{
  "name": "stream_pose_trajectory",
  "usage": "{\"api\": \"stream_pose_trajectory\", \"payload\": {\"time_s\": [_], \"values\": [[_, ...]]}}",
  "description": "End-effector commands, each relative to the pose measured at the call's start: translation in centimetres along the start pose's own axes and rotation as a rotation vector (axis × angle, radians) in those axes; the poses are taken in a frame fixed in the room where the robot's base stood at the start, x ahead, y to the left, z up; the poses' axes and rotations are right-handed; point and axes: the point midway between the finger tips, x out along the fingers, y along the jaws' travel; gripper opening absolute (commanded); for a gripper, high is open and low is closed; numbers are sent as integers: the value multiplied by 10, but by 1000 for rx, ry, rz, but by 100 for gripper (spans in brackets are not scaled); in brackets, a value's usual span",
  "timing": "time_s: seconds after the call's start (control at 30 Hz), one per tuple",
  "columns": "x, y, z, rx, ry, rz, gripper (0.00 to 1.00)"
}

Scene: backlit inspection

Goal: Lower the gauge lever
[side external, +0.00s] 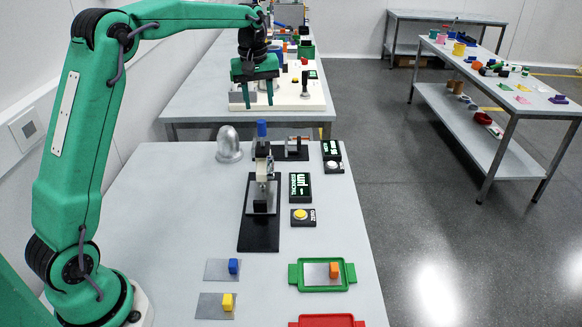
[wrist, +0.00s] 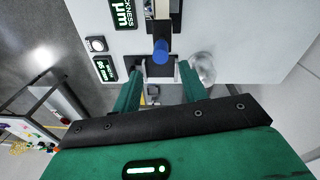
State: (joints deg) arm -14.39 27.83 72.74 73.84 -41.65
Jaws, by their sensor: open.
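The gauge stands on a black base (side external: 258,232). Its lever has a blue knob (side external: 262,129) that points up at the top of the gauge. The knob also shows in the wrist view (wrist: 160,52), lined up between my fingers. My gripper (side external: 258,103) is open and empty, fingers pointing down, above the knob in the side picture. In the wrist view my gripper (wrist: 160,72) has one finger on each side of the knob, with gaps; contact does not show. A thickness display (side external: 300,187) stands right of the gauge.
A silver dome (side external: 229,145) stands left of the gauge. A yellow button (side external: 302,214) and a smaller display (side external: 331,150) are to the right.

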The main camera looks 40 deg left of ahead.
Motion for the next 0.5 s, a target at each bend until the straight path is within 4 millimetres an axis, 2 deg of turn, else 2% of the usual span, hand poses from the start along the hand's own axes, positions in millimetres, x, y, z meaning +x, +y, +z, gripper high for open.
{"api": "stream_pose_trajectory", "payload": {"time_s": [0.47,0.5], "values": [[-48,3,-4,0,2,2,43],[-46,3,-4,4,6,5,43]]}}
